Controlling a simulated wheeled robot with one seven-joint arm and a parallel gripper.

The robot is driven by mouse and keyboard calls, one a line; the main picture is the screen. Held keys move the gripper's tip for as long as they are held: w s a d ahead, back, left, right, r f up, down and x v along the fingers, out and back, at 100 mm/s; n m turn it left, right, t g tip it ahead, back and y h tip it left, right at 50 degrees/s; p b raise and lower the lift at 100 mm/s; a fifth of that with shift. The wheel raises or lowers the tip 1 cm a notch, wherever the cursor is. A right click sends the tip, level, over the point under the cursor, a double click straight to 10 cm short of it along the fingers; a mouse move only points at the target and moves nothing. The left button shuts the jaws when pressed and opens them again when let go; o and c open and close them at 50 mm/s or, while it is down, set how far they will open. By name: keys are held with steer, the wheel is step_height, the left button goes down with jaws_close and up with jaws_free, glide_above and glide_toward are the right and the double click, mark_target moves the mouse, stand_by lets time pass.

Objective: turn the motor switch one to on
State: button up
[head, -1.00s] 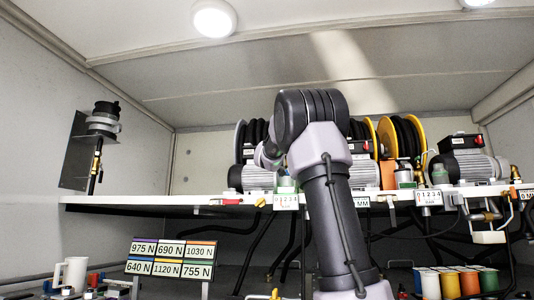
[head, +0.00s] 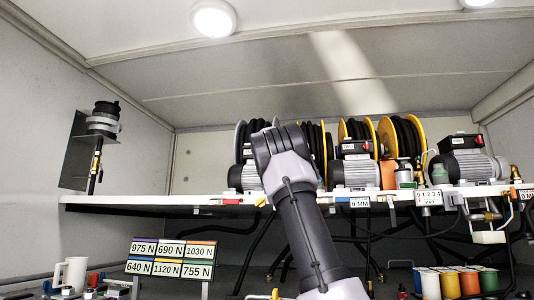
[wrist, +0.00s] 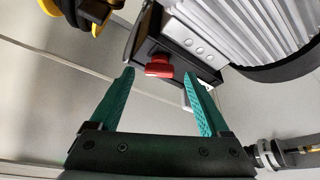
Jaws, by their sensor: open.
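In the wrist view a red switch knob (wrist: 159,66) sits on a black switch box (wrist: 178,62) attached to a grey ribbed motor (wrist: 240,28). My gripper (wrist: 158,75) is open, with its two green fingertips on either side of the knob, and a gap shows on each side. Whether the tips reach as deep as the knob is hard to tell. No number is readable on this box. In the head view my arm hides the gripper and part of the left motor (head: 243,178). The middle motor (head: 354,174) and right motor (head: 468,166) carry similar black boxes.
The motors stand on a white shelf (head: 150,201), with black hose reels (head: 398,132) behind them. Gauges, valves and hoses hang along its front edge. The wrist view shows a yellow part (wrist: 97,24) at upper left.

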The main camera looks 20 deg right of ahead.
steer(key=shift+w+d+r, duration=0.2)
steer(key=shift+w+d, duration=0.15)
steer(key=shift+w, duration=0.25)
jaws_close()
steer(key=shift+w+a+m, duration=0.1)
steer(key=shift+a+m, duration=0.05)
steer(key=shift+m, duration=0.25)
steer(key=shift+w+a+f+m+g+h, duration=0.1)
steer(key=shift+m+g+h, duration=0.3)
steer(key=shift+m+h, duration=1.1)
steer(key=shift+a+m+g+h, duration=0.1)
steer(key=shift+m+g+h, duration=0.45)
steer(key=shift+m, duration=1.75)
steer(key=shift+d, duration=0.1)
